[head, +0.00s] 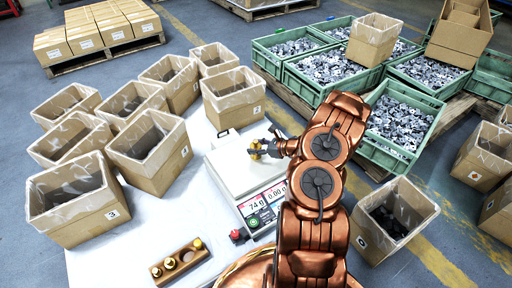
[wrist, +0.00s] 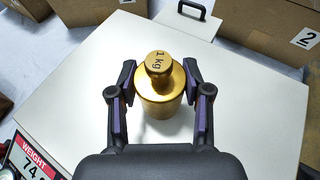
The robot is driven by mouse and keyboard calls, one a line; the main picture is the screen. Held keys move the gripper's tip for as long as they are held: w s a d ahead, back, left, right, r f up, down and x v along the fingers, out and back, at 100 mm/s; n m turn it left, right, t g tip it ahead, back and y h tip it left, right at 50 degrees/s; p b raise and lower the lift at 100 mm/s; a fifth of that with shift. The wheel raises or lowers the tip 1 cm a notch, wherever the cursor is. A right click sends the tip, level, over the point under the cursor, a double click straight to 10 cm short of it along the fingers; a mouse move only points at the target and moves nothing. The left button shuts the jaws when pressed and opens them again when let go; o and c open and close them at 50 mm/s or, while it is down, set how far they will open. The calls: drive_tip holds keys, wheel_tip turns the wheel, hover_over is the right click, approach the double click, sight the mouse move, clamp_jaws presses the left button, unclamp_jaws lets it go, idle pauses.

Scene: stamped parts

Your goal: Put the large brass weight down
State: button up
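The large brass weight (wrist: 158,104), marked 1 kg on its knob, is upright between the two fingers of my gripper (wrist: 160,72) in the wrist view. The fingers press against both sides of its body, so my gripper is shut on it. In the head view the weight (head: 255,149) shows small and partly covered by my gripper (head: 262,147), over the white plate of the scale (head: 232,177). The scale's display (head: 262,205) reads about 74 g and 0.00 g. Whether the weight's base touches the plate cannot be told.
A wooden block (head: 171,276) with smaller brass weights lies at the table's front. Several open cardboard boxes stand left of and behind the scale, the nearest behind being box 2 (head: 236,108). Green crates (head: 388,155) of metal parts stand to the right. The plate around the weight is clear.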

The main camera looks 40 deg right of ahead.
drive_tip(key=o, duration=0.5)
drive_tip(key=shift+c, duration=0.2)
